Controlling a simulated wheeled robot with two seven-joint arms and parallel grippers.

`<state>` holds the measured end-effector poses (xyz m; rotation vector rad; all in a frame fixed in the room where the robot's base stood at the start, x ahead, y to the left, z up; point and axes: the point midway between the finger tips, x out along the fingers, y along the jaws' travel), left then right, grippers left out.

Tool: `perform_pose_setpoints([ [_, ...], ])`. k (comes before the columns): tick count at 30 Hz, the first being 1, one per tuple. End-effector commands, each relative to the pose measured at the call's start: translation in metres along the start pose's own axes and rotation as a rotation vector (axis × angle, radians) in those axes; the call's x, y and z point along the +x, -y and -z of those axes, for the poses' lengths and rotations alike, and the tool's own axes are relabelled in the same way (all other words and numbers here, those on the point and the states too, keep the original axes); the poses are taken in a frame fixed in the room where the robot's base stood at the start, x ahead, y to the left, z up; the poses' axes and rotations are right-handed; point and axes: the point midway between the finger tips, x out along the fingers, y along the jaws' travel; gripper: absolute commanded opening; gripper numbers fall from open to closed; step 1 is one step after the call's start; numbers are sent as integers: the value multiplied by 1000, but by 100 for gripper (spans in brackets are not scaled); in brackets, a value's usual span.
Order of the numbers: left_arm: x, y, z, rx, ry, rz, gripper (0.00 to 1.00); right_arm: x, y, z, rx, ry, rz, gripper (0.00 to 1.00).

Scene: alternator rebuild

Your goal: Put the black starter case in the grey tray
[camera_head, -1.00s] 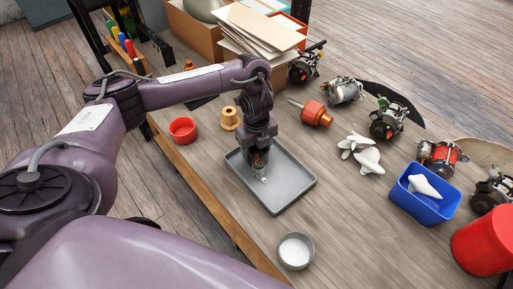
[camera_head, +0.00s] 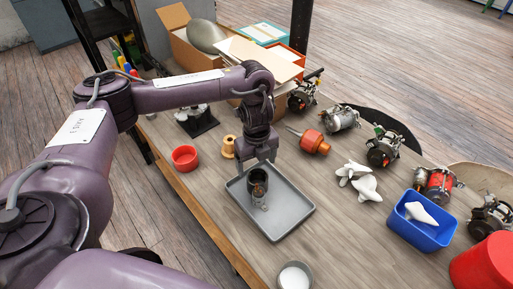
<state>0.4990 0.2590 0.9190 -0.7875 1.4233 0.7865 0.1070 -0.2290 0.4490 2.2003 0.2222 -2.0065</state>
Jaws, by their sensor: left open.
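The grey tray (camera_head: 290,213) lies flat on the wooden workbench near its front edge. The black starter case (camera_head: 251,182) is in the tray, toward its far left part, with brown and silver parts showing at its near side. My left gripper (camera_head: 258,165) points down directly above the case, with its jaws apart. I cannot tell whether the fingers still touch the case. My right gripper is not in view.
A red ring-shaped cup (camera_head: 185,158) and a brass spool (camera_head: 228,147) stand left of the tray. A white-filled bowl (camera_head: 294,276) is in front. White parts (camera_head: 364,187), a blue bin (camera_head: 421,222), a red container (camera_head: 487,262) and several starters are on the right.

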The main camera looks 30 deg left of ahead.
Motion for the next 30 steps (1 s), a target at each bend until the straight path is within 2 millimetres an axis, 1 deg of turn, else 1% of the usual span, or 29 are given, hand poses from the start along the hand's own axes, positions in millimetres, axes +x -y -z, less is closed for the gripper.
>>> perform_pose_setpoints([
  [1, -15, 1, -1, 2, 4, 3, 82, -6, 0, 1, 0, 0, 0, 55],
  [3, -26, 0, -1, 1, 4, 2, 82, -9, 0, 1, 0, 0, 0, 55],
  [6, -37, 0, -1, 1, 3, 2, 82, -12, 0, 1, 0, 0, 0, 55],
  [9, -44, 0, -1, 0, 1, 0, 82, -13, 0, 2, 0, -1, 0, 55],
  [13, -47, 0, 0, -1, 0, -1, 82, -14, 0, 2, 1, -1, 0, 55],
  [30, -47, 0, 0, 0, 0, -1, 82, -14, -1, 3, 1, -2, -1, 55],
])
